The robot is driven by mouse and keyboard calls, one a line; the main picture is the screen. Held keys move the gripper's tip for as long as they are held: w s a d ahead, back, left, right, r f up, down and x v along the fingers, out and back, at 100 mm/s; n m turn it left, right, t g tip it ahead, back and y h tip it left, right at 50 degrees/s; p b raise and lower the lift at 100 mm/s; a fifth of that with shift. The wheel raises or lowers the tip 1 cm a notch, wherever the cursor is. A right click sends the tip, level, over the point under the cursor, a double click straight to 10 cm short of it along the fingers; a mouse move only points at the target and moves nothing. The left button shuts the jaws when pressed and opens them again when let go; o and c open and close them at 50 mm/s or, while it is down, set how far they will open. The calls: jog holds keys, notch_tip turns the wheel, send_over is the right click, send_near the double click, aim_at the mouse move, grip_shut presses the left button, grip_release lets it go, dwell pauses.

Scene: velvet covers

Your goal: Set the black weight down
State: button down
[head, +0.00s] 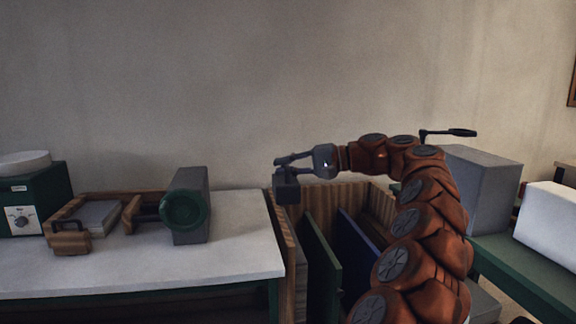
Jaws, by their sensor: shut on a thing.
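My gripper (283,170) is at the centre of the head view, at the end of my orange-brown arm. It is shut on the black weight (287,188), a small dark block hanging below the fingers. The weight is in the air in front of the back wall, near the right end of the white tabletop (235,262) and over the left side of an open wooden bin. The lower fingertips and the grip on the weight are hard to make out at this size.
The wooden bin (376,199) holds upright green and blue panels. On the white table stand a grey block with a green round end (187,180), a wooden tray (131,213) and a green scale (50,188). Grey (485,170) and white boxes (552,215) stand at right. The table's front middle is clear.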

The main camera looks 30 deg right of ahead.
jog(key=w+a+f+m+t+h, duration=0.2)
jog(key=w+a+f+m+h, duration=0.2)
jog(key=w+a+f+h, duration=0.2)
jog(key=w+a+f+m+t+h, duration=0.3)
jog(key=w+a+f+m+h, duration=0.2)
jog(key=w+a+f, duration=0.6)
jog(key=a+f, duration=0.3)
jog(key=a, duration=0.3)
jog(key=shift+w+a+f+h, duration=0.15)
jog(key=shift+w+a+h, duration=0.05)
jog(key=shift+h, duration=0.2)
dwell(0.7)
jog(key=shift+f, duration=0.15)
